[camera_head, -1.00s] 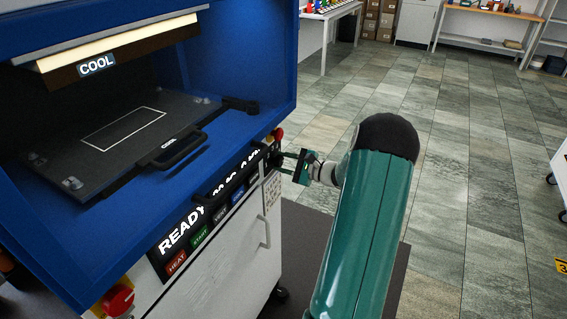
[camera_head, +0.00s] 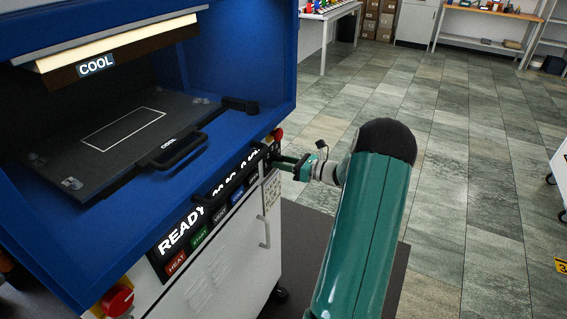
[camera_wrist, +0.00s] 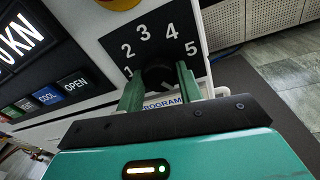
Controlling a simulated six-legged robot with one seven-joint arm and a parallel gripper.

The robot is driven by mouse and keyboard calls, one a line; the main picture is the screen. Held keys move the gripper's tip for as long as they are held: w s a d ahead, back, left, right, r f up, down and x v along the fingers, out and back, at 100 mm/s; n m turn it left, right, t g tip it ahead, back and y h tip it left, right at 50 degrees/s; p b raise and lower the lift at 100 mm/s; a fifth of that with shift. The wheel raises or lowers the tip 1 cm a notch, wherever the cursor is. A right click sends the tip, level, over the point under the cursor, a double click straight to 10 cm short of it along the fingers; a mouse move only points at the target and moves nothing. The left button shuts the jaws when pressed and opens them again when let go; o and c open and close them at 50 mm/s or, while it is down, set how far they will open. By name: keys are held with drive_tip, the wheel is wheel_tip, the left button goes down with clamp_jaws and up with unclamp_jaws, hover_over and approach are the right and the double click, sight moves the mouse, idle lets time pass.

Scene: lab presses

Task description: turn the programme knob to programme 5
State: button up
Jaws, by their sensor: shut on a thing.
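The programme knob (camera_wrist: 158,76) is a dark round knob on a black dial plate (camera_wrist: 196,35) with white numbers 1 to 5, seen in the wrist view. The 1 is at the left and the 5 at the right. My gripper (camera_wrist: 157,84) has its two green fingers on either side of the knob, shut on it. The fingers hide the knob's sides, and I cannot make out a pointer mark on it. A PROGRAM label below is partly covered by the fingers. In the head view my gripper (camera_head: 280,159) reaches the right end of the press's front panel.
The blue press (camera_head: 270,110) stands open at the left, with a COOL plate and handle (camera_head: 180,150). Its panel has a READY display (camera_head: 180,230) and coloured buttons. A red emergency knob (camera_head: 278,134) sits just above my gripper. Open tiled floor (camera_head: 470,160) lies to the right.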

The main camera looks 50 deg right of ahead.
drive_tip(key=shift+m, duration=1.3)
drive_tip(key=o, duration=1)
drive_tip(key=shift+s, duration=0.1)
drive_tip(key=v, duration=1.3)
drive_tip(key=shift+s+d+f, duration=0.15)
drive_tip(key=shift+s+d, duration=0.05)
drive_tip(key=shift+s, duration=0.15)
drive_tip(key=shift+s, duration=0.1)
